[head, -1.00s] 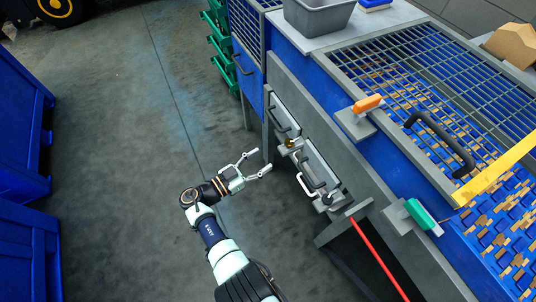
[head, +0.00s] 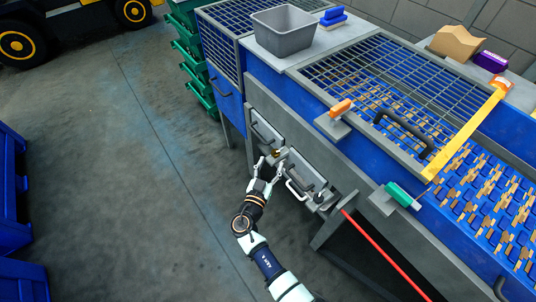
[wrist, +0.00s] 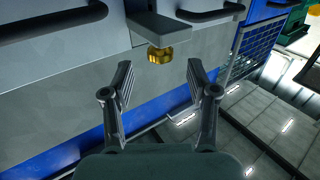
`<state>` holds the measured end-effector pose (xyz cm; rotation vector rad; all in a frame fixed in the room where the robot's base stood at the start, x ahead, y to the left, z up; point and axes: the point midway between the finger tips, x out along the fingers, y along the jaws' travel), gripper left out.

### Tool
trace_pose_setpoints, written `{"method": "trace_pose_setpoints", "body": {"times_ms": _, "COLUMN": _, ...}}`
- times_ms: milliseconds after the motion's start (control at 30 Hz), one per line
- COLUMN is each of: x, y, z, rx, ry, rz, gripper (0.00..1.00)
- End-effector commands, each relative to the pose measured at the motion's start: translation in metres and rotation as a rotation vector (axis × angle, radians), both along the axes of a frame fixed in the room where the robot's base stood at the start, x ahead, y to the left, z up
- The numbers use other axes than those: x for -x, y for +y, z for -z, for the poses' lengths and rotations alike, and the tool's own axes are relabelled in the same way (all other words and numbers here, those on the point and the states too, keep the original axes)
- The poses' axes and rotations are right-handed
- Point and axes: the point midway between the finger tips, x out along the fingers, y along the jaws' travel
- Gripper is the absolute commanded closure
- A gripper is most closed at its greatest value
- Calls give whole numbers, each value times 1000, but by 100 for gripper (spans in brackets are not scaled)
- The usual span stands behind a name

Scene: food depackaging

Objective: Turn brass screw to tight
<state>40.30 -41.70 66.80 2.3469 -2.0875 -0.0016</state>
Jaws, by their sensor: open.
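The brass screw (wrist: 160,55) is a short, gold, knurled knob under a grey bracket (wrist: 160,27) in the wrist view. In the head view the screw (head: 275,152) is a small gold spot on the machine's side, partly hidden by my gripper. My gripper (wrist: 159,72) is open and empty. The screw shows between and just beyond its two fingertips, apart from both. In the head view my gripper (head: 271,166) is close against the machine's side at the screw.
Grey hatches with dark handles (head: 305,172) flank the screw. A red bar (head: 385,252) slants down at the right. An orange-handled clamp (head: 341,107) and a green-handled clamp (head: 398,195) sit on the machine's edge. The floor (head: 130,170) to the left is clear.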

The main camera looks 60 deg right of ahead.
Motion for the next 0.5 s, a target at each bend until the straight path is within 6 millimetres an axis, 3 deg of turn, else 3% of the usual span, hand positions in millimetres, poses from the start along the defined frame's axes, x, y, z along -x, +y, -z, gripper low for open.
{"method": "trace_pose_setpoints", "body": {"times_ms": 233, "x": -6, "y": -45, "z": 2, "rx": 0, "ry": -2, "rz": 2, "gripper": 41}}
{"method": "trace_pose_setpoints", "body": {"times_ms": 500, "x": -7, "y": -58, "z": 0, "rx": 0, "ry": -1, "rz": 0, "gripper": 41}}
